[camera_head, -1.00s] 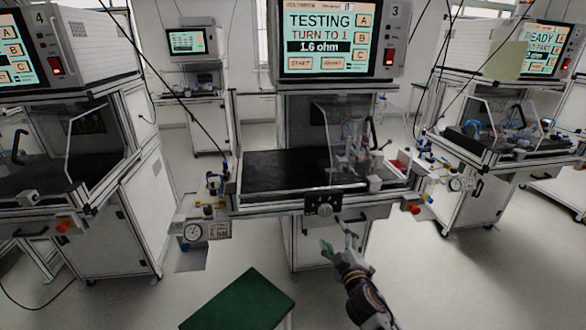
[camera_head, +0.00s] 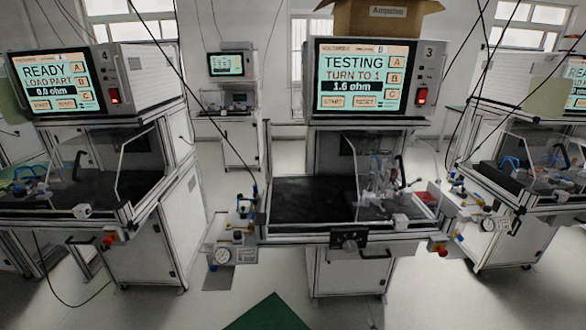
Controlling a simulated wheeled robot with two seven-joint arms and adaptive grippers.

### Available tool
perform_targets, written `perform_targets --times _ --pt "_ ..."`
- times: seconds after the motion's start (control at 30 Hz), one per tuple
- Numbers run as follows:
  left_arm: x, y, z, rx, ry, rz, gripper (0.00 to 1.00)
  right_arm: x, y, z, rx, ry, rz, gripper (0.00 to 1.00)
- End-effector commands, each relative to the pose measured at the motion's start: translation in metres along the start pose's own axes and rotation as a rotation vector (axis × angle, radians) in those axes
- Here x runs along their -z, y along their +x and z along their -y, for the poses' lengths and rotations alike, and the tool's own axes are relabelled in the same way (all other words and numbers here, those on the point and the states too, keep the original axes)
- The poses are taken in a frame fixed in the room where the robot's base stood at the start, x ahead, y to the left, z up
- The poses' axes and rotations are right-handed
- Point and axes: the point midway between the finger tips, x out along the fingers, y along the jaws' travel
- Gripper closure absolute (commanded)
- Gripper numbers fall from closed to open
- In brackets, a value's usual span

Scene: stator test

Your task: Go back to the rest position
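Neither of my grippers shows in the head view.
Station 4 (camera_head: 60,82) stands at the left, its screen reading READY, LOAD PART. Another station (camera_head: 530,180) is at the right edge. A cardboard box (camera_head: 372,20) is on top of station 3. A green surface (camera_head: 268,314) is at the bottom. Grey floor lies between the stations.

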Motion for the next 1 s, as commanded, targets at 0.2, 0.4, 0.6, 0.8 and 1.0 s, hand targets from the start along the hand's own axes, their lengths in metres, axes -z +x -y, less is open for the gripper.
perform_targets --times 0.2,0.4,0.6,0.8,1.0 --pt "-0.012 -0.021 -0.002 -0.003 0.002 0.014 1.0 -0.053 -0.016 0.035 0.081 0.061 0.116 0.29" --pt "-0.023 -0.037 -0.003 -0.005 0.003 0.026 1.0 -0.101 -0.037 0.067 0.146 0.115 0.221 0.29" --pt "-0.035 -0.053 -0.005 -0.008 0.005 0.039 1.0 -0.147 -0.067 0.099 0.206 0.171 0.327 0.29" --pt "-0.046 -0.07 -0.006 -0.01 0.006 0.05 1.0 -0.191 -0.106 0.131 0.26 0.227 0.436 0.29" --pt "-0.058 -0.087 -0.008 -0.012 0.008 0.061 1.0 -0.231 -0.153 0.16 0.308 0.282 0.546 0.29"
